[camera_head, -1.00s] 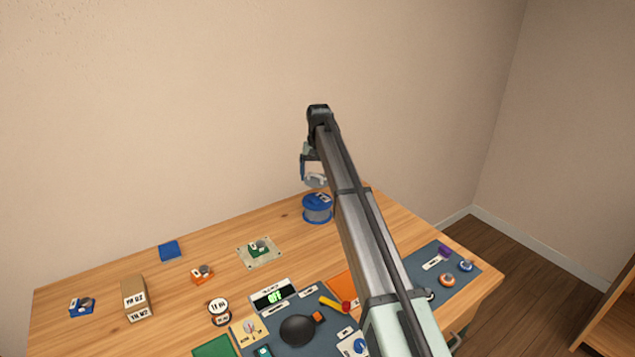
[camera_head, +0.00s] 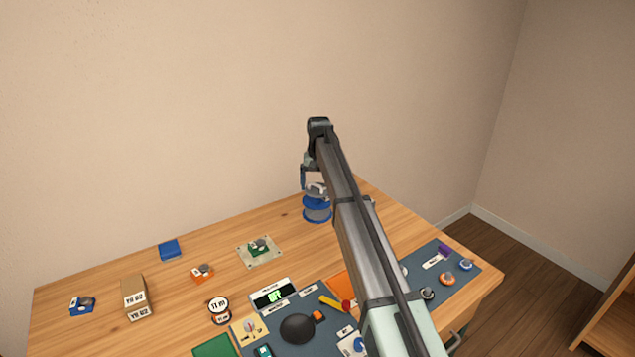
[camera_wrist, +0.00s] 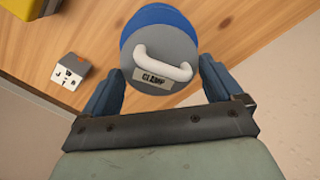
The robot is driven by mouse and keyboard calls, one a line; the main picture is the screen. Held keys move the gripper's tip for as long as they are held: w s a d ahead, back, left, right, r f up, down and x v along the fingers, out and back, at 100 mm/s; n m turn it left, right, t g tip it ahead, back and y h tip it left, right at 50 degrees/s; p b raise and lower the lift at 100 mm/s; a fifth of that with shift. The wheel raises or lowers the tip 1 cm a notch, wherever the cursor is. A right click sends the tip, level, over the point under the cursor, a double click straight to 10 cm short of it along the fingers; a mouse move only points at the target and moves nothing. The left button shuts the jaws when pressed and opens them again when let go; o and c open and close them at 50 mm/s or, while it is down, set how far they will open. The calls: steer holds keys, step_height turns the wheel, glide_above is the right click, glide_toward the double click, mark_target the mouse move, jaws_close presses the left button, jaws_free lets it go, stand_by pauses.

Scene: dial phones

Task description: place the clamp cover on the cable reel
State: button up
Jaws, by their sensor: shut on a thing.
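The clamp cover (camera_wrist: 185,45) is a grey disc with a white arched handle and a "CLAMP" label. In the wrist view it lies between the fingers of my gripper (camera_wrist: 160,70), which is shut on it. The cable reel (camera_head: 317,211) is a blue spool standing near the table's back edge. Its blue rim also shows behind the cover in the wrist view (camera_wrist: 150,11). In the head view the cover (camera_head: 316,190) is right above the reel, below my gripper (camera_head: 312,178). I cannot tell whether cover and reel touch. My arm hides part of the area right of the reel.
A circuit board on a pale plate (camera_head: 247,260) lies left of the reel. A blue square block (camera_head: 169,250) and a brown box (camera_head: 137,298) are farther left. A dark mat (camera_head: 285,342) with tools lies in front. The wood around the reel's left side is clear.

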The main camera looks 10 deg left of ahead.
steer(key=o, duration=0.7)
steer(key=shift+r, duration=0.1)
step_height(320, 180, up, 13)
steer(key=shift+d, duration=0.15)
stand_by(0.3)
